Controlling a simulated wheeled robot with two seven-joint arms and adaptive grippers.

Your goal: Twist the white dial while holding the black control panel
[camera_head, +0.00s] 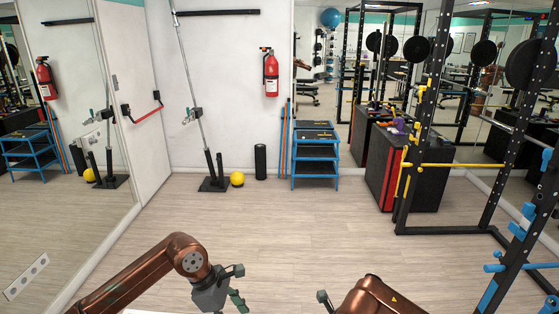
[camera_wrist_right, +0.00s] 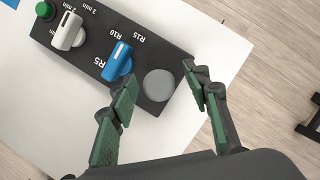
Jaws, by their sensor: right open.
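In the right wrist view the black control panel (camera_wrist_right: 92,48) lies tilted across the picture on a white surface. The white dial (camera_wrist_right: 67,32) is near its upper left end, by "3 min" lettering. My right gripper (camera_wrist_right: 159,74) is open, its green-padded fingers spread either side of the panel's lower right end. The white dial is outside the fingers, up and left. In the head view my left gripper (camera_head: 240,286) has its fingers apart and nothing between them. Only a tip of my right gripper (camera_head: 324,300) shows there; the panel is not visible.
On the panel are a blue dial (camera_wrist_right: 117,62), a grey round knob (camera_wrist_right: 159,84) and a green button (camera_wrist_right: 44,10). The white table top (camera_wrist_right: 75,120) has bare room around the panel. Beyond are open floor, a blue step rack (camera_head: 315,152) and a power rack (camera_head: 412,160).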

